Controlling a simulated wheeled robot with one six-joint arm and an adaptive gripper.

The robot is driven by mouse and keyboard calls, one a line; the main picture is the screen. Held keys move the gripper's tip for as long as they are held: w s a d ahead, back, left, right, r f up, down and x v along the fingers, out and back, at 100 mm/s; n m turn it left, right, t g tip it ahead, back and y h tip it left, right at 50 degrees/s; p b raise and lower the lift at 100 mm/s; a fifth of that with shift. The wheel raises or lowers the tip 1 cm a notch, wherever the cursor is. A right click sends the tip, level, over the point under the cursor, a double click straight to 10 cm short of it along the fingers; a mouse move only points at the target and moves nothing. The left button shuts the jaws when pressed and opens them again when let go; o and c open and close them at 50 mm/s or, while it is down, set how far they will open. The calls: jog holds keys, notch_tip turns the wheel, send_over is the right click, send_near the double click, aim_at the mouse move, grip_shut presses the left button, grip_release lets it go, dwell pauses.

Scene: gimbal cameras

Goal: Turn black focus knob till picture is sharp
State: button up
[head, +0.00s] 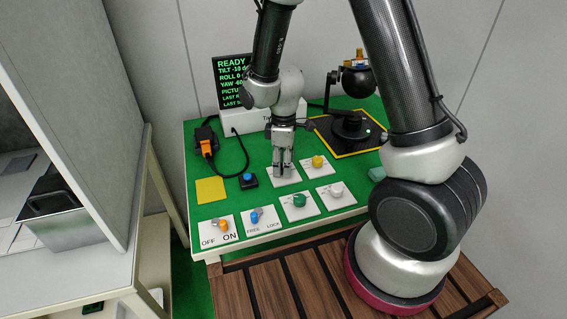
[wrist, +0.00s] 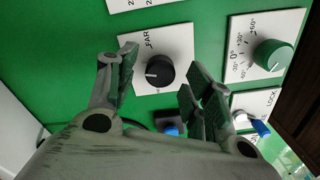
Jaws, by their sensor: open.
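The black focus knob (wrist: 160,71) sits on a white plate (wrist: 180,40) marked FAR in the wrist view. The white line on it points left in that picture. My gripper (wrist: 158,76) is open, with one finger on each side of the knob and visible gaps between. In the head view my gripper (head: 283,168) points down over that plate (head: 289,181) and hides the knob. The black screen (head: 229,75) shows READY and TILT, ROLL and YAW lines in green. Its picture line is partly covered by my arm.
Close around are a yellow knob (head: 318,161), a green knob (head: 299,200), a white knob (head: 336,190), a blue button (head: 248,178) and two switches, orange (head: 222,224) and blue (head: 255,216). A camera gimbal (head: 357,80) stands behind on a black base.

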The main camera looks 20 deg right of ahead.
jog(key=shift+f, duration=0.2)
jog(key=shift+c, duration=0.3)
jog(key=c, duration=1)
jog(key=shift+o, duration=0.2)
jog(key=shift+m, duration=2.9)
